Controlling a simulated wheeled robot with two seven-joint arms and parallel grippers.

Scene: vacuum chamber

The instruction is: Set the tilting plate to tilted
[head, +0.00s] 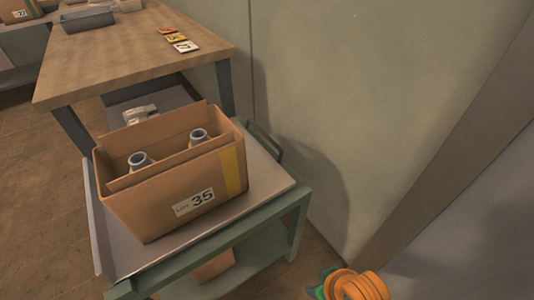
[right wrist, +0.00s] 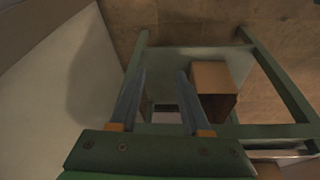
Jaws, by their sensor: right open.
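The tilting plate (head: 265,185) is a grey sheet on top of a green cart (head: 210,268). It looks close to parallel with the cart's top frame, though I cannot tell its exact angle. A dark handle (head: 266,140) shows at its far right edge. A cardboard box (head: 150,205) marked LOT 35 stands on the plate with two grey bottle necks showing inside. My right gripper (right wrist: 161,75) is open and empty, with the cart's green frame beyond its fingers in the right wrist view. In the head view, only orange and green parts of my right arm show at the bottom. My left gripper is out of view.
A wooden table (head: 135,45) with a grey tray (head: 88,20) and several small tags stands behind the cart. A plain wall (head: 370,90) runs along the right. A smaller box (right wrist: 212,78) sits low within the cart frame. Bare floor (head: 30,200) lies at left.

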